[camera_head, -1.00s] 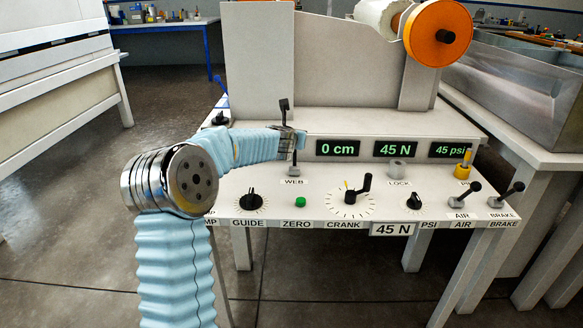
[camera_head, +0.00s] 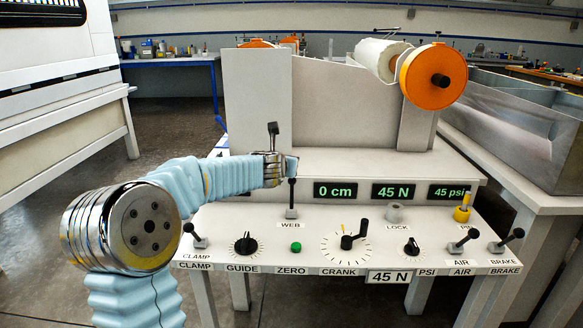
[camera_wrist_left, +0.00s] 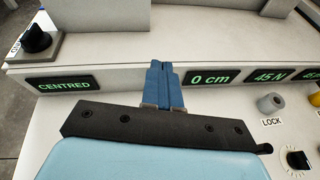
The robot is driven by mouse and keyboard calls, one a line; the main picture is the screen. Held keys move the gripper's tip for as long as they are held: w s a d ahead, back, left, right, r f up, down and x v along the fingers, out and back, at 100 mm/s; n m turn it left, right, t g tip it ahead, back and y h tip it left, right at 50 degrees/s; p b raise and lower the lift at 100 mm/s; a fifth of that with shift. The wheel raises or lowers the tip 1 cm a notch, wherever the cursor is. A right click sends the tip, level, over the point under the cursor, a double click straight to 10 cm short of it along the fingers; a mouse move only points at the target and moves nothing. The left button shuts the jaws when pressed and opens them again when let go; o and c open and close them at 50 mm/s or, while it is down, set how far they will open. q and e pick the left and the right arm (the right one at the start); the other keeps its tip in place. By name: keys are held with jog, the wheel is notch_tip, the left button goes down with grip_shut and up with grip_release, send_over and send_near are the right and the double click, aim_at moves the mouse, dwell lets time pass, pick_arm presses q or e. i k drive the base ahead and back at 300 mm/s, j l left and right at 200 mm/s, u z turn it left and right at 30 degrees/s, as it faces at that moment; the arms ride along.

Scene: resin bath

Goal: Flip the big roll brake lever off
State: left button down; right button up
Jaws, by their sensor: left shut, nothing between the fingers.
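The brake lever (camera_head: 507,241), a short black-knobbed lever on a grey base, stands at the right end of the white console, above the BRAKE label (camera_head: 504,268). It leans up and to the right. My left gripper (camera_head: 292,165) is at the console's left half, far from that lever, above the WEB lever in the picture. Its blue fingers (camera_wrist_left: 165,86) are shut and empty in the wrist view, in front of the step between the CENTRED and 0 cm displays. The brake lever is not in the wrist view. My right gripper is not in view.
A similar AIR lever (camera_head: 463,240) stands just left of the brake lever. The yellow pin (camera_head: 462,212), LOCK post (camera_head: 394,213) and crank (camera_head: 350,240) stand between. The orange-flanged roll (camera_head: 433,78) is above. A metal bath (camera_head: 530,115) is at the right.

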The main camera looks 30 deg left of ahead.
aim_at(519, 232)
jog(key=k+l, duration=0.3)
jog(key=k, duration=0.15)
jog(key=k+l, duration=0.25)
jog(key=k, duration=0.2)
